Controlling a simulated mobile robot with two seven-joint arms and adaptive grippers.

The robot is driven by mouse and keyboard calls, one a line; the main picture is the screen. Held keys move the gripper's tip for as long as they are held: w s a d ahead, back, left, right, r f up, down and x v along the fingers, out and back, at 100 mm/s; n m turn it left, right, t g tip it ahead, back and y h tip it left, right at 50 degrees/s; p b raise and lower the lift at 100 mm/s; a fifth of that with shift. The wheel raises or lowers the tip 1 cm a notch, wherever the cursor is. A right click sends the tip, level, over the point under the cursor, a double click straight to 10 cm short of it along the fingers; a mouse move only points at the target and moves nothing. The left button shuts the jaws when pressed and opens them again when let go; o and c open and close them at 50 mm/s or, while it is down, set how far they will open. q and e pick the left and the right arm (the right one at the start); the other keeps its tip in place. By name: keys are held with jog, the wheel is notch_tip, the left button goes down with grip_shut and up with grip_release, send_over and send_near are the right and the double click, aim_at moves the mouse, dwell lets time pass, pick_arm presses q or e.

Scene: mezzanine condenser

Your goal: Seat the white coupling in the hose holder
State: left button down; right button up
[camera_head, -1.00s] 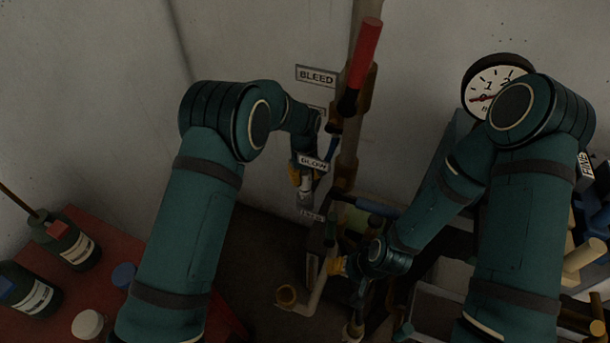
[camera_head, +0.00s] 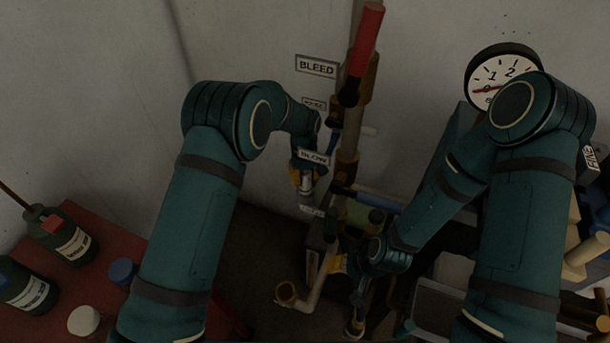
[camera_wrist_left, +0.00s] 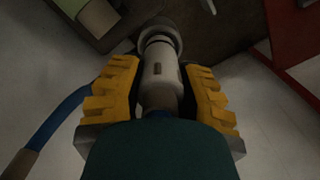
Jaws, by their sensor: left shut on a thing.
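My left gripper (camera_head: 304,172) is shut on the white coupling (camera_wrist_left: 160,78), which lies between its yellow fingers in the left wrist view. The coupling (camera_head: 305,186) points downward in the head view, in front of the wall and left of the vertical pipe. A blue hose (camera_wrist_left: 68,112) shows at the left in the wrist view. A darker round collar (camera_wrist_left: 162,38) is at the coupling's far end. I cannot tell which part is the hose holder. My right gripper (camera_head: 346,263) is low among the pipework, mostly hidden, and its jaws are unclear.
A vertical pipe (camera_head: 349,140) with a red handle (camera_head: 366,40) stands close right of my left gripper. A brass ring (camera_head: 286,292) on a pale elbow pipe is below. A red table (camera_head: 105,262) with bottles is at left. A gauge (camera_head: 492,82) is at right.

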pick_arm(q)
jog(key=shift+f+b, duration=0.4)
jog(key=shift+f, duration=0.25)
jog(key=c, duration=0.6)
grip_release()
jog(key=shift+r, duration=0.1)
jog(key=r, duration=1.2)
jog(key=shift+w+a, duration=0.1)
jog(key=shift+w, duration=0.1)
